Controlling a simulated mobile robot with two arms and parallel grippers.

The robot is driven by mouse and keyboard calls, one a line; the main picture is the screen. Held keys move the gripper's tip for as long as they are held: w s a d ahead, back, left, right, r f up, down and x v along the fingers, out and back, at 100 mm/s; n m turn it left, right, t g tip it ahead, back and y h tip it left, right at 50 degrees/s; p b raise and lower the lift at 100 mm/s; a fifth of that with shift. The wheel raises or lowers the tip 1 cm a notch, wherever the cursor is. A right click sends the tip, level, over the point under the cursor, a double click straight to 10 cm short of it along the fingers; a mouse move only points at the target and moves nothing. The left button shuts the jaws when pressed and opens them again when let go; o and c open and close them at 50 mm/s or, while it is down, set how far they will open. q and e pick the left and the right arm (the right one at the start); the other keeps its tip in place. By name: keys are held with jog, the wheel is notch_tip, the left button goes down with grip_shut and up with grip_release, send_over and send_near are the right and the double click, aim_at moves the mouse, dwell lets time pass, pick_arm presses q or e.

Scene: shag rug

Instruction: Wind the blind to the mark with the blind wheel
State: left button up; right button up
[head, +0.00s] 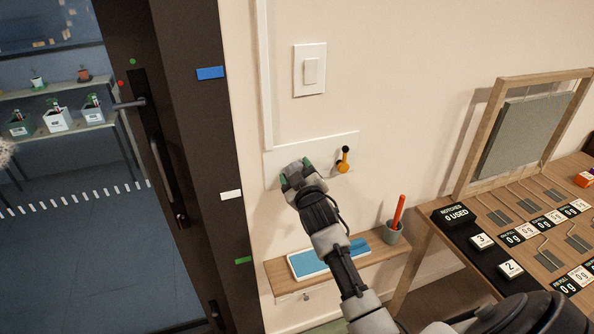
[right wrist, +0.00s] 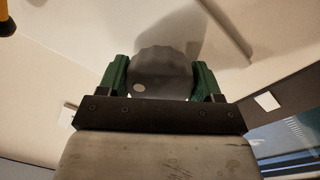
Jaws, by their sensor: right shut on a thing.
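My right gripper (head: 297,171) reaches up to the pale wall plate, its green fingers at the plate's left part. In the right wrist view, the fingers of this gripper (right wrist: 160,82) stand on both sides of a dark grey scalloped wheel (right wrist: 162,64) with a pale dot at its lower left; they are shut on it. The wheel is hidden behind the gripper in the head view. A grey-green panel (head: 524,132) hangs in a wooden frame at the right; I cannot tell whether it is the blind. I cannot make out the mark. My left gripper is not in view.
An orange-yellow lever (head: 343,163) with a black knob sits close right of my gripper. A light switch (head: 311,71) is above. A dark door frame is left.

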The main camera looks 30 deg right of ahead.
jog(key=m+p, duration=0.1)
jog(key=m, duration=0.3)
jog(key=shift+p, duration=0.3)
jog(key=shift+m+g+p, duration=0.3)
jog(key=shift+m+p, duration=0.2)
jog(key=shift+m, duration=1)
jog(key=shift+f, duration=0.1)
jog(key=o, duration=0.9)
jog(key=shift+s, duration=0.1)
jog(key=shift+b+v, duration=0.9)
jog(key=shift+v, duration=4.45)
